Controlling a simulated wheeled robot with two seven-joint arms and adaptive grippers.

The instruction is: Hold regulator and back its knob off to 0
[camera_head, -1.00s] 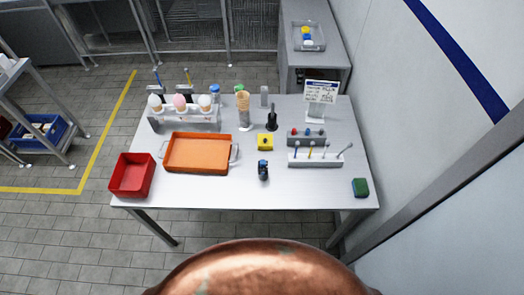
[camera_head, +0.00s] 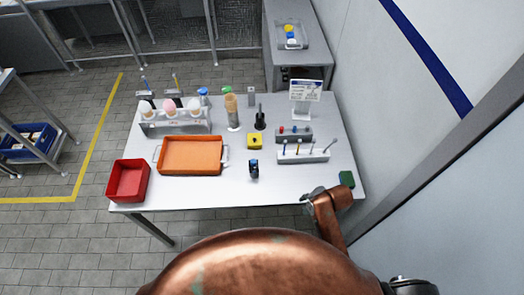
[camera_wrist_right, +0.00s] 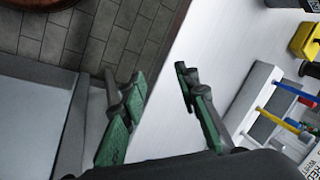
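A small dark upright device with a blue top (camera_head: 253,168), which looks like the regulator, stands near the front middle of the white table. Its knob setting is too small to read. My right gripper (camera_head: 311,195) is at the table's front right edge, to the right of the regulator and clear of it. In the right wrist view its two green-padded fingers (camera_wrist_right: 160,95) are spread apart with nothing between them. My left gripper is not in view.
A yellow box (camera_head: 254,141) is behind the regulator. An orange tray (camera_head: 191,172) and red bin (camera_head: 128,181) are left. The table's front middle is clear.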

